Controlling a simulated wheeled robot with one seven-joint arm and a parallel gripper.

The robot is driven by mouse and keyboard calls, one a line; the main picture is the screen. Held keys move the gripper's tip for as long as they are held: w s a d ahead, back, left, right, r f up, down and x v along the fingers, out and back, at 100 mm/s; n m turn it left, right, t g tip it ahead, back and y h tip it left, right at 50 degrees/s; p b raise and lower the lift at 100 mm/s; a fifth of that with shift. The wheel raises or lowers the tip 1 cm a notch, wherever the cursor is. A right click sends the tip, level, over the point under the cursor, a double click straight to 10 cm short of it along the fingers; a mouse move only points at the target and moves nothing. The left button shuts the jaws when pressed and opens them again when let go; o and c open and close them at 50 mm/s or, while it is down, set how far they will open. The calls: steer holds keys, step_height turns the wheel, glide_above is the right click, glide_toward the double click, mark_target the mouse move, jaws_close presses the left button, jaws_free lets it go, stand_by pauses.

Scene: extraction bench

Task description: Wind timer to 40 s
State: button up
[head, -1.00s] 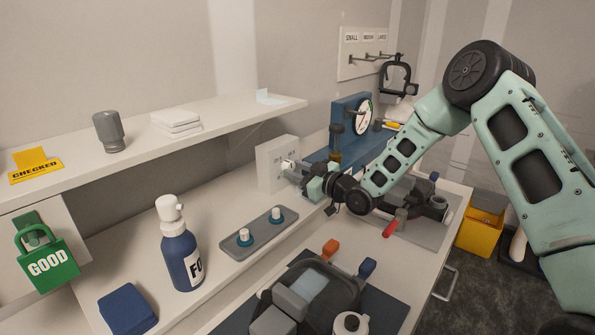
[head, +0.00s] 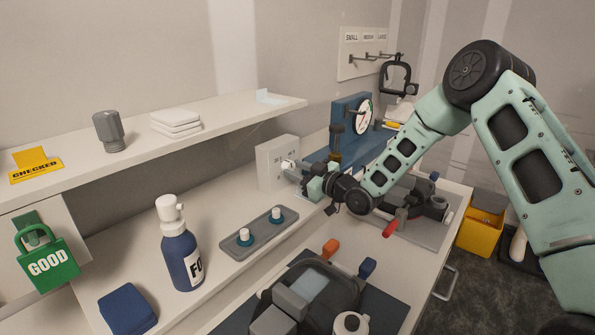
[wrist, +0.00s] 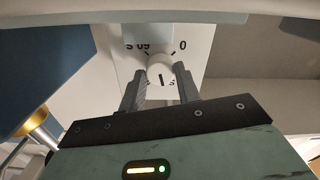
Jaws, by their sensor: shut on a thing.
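The timer is a pale box (head: 268,167) at the back of the bench, with a white round knob (wrist: 160,74) on its face. In the wrist view its dial lettering appears upside down, with a 60 s mark at upper left and a 0 at upper right. The knob's dark line points roughly down in that view; its exact reading is too small to tell. My gripper (wrist: 164,84) is shut on the knob, one finger on each side. In the head view my gripper (head: 302,170) reaches the box from the right and hides part of its face.
A blue stand with a round gauge (head: 364,117) is behind my gripper. A grey tray (head: 262,245) with two white-topped pieces lies in front of the timer. A blue bottle (head: 180,255) stands farther left. A red-handled device (head: 395,222) lies beneath my forearm.

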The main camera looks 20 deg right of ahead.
stand_by(0.3)
steer(key=o, duration=1)
steer(key=shift+c, duration=0.2)
steer(key=shift+s+d, duration=0.1)
steer(key=b+v, duration=0.4)
steer(key=v, duration=1.3)
steer(key=shift+b, duration=0.4)
steer(key=shift+s+d, duration=0.1)
